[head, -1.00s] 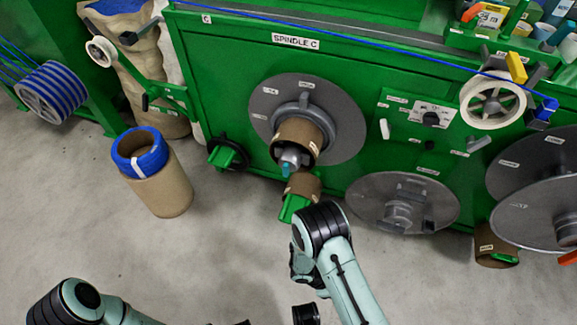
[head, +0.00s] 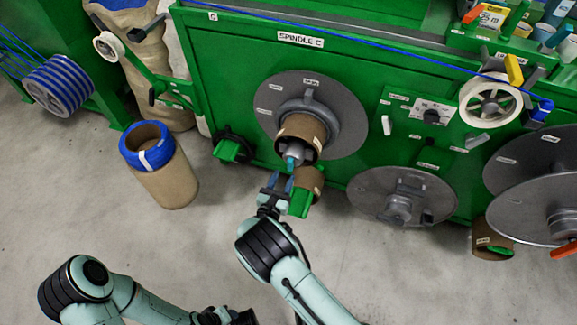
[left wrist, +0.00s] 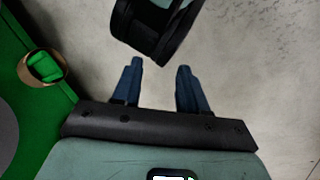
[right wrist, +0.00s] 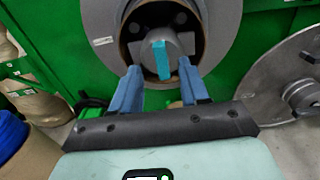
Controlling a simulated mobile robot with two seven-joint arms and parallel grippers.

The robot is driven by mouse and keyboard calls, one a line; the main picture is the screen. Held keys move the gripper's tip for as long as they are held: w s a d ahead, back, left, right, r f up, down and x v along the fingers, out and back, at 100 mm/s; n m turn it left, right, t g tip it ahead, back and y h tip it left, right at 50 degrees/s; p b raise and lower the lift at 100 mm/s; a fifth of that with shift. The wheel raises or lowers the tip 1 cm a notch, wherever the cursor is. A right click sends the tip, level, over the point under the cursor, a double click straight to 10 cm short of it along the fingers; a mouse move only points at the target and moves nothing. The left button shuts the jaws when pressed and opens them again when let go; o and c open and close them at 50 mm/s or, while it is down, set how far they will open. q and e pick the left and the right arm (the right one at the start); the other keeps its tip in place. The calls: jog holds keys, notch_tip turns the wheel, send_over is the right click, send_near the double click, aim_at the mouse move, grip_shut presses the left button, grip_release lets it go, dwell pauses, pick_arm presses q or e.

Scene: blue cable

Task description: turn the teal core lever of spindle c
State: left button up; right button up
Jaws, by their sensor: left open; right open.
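The teal core lever (head: 290,163) sits at the front of the grey hub of spindle C, inside a brown cardboard core (head: 303,134) on a grey disc (head: 342,100). In the right wrist view the lever (right wrist: 161,59) stands upright, slightly tilted, between and beyond the fingertips. My right gripper (head: 281,177) is open and empty, just below and in front of the lever; it also shows in the right wrist view (right wrist: 163,82). Whether a finger touches the lever I cannot tell. My left gripper (left wrist: 158,72) is open and empty over the floor, away from the spindle.
A brown core with a green part (head: 300,202) sticks out just below spindle C. A cardboard drum with a blue rim (head: 170,182) stands on the floor at left. Another grey disc (head: 362,190) is at lower right of the spindle. The floor between is clear.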

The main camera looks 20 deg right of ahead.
aim_at(289, 164)
pick_arm(q)
jog(key=shift+w+a+f+b, duration=0.25)
jog(key=shift+w+f, duration=0.1)
jog(key=shift+w, duration=0.15)
jog(key=shift+w+a+f+b, duration=0.2)
jog(key=shift+w+f+b, duration=0.1)
jog(key=shift+w, duration=0.15)
pick_arm(e)
jog(key=x, duration=0.6)
grip_shut()
